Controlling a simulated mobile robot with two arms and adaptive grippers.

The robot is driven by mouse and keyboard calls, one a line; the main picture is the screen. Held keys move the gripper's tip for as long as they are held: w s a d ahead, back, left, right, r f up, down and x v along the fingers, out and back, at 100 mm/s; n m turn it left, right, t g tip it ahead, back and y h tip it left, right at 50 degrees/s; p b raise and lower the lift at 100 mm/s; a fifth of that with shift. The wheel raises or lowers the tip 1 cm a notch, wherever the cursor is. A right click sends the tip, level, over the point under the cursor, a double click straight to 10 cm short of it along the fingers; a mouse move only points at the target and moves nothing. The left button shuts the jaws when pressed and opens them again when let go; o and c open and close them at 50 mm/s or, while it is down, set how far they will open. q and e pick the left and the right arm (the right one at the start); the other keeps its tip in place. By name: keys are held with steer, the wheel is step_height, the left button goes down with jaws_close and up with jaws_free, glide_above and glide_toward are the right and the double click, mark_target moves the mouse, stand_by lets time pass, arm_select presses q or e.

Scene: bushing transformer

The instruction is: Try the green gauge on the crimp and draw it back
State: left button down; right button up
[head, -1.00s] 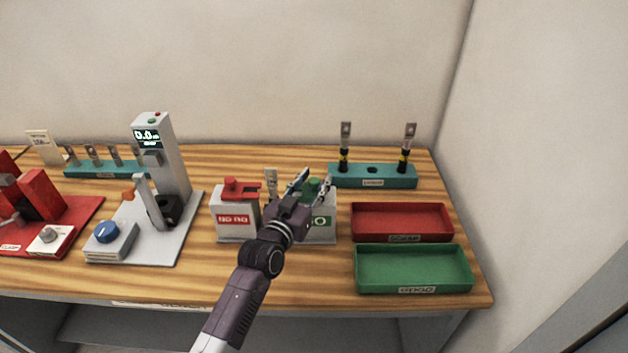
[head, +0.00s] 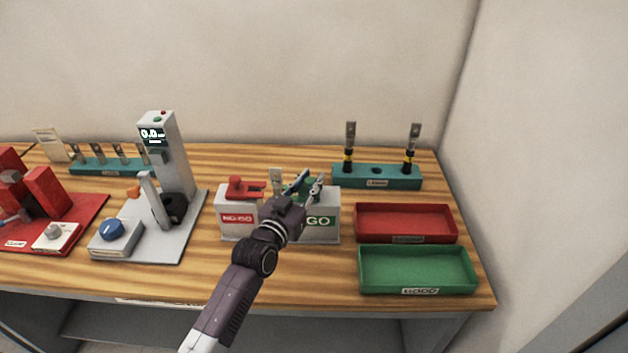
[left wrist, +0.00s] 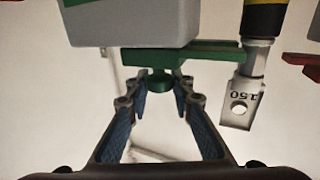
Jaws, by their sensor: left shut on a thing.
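The green gauge (head: 303,191) sits on the GO side of the grey gauge block (head: 238,232). My left gripper (head: 308,180) is shut on its round green knob, which shows between the fingertips (left wrist: 160,88) in the left wrist view. The green plate (left wrist: 205,55) reaches towards the barrel of the crimped lug (left wrist: 240,103), marked 150. Its end is at or very near the barrel; I cannot tell whether they touch. The lug (head: 276,180) stands upright between the green gauge and the red gauge (head: 245,189). My right gripper is out of view.
A red tray (head: 405,238) and a green tray (head: 415,288) lie to the right. A teal rack (head: 345,181) with two lugged cables stands behind. A grey tester (head: 165,140) and a red press (head: 45,192) stand at left.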

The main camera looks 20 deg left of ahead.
arm_select(q)
steer(key=c, duration=1.7)
jaws_free()
steer(key=shift+d, duration=0.1)
steer(key=s, duration=0.4)
steer(key=s+a, duration=0.1)
steer(key=s, duration=0.7)
steer(key=shift+a, duration=0.2)
